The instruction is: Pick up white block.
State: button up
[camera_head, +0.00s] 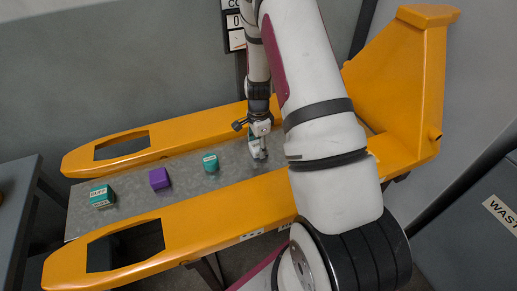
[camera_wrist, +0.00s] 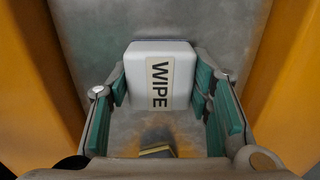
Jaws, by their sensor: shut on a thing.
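The white block (camera_wrist: 181,78) carries a label reading "WIPE" and sits between the green-padded fingers of my gripper (camera_wrist: 165,100) in the wrist view. The pads are on its left and right sides, and the gripper is shut on it. In the head view my gripper (camera_head: 258,150) points down over the grey surface (camera_head: 135,190) between the yellow forks. The block is mostly hidden there by the fingers. I cannot tell whether it still touches the surface.
A labelled teal block (camera_head: 211,162), a purple block (camera_head: 160,179) and a larger labelled teal block (camera_head: 102,196) stand in a row to the left. Yellow forks (camera_head: 200,233) flank the surface. A dark table (camera_head: 18,200) stands at far left, a grey bin (camera_head: 480,230) at right.

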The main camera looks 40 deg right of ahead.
aim_at(258, 144)
notch_tip(258, 144, up, 10)
jog(key=shift+r, duration=0.1)
dwell(0.5)
jog(key=o, duration=0.7)
jog(key=c, duration=0.8)
jog(key=shift+c, duration=0.2)
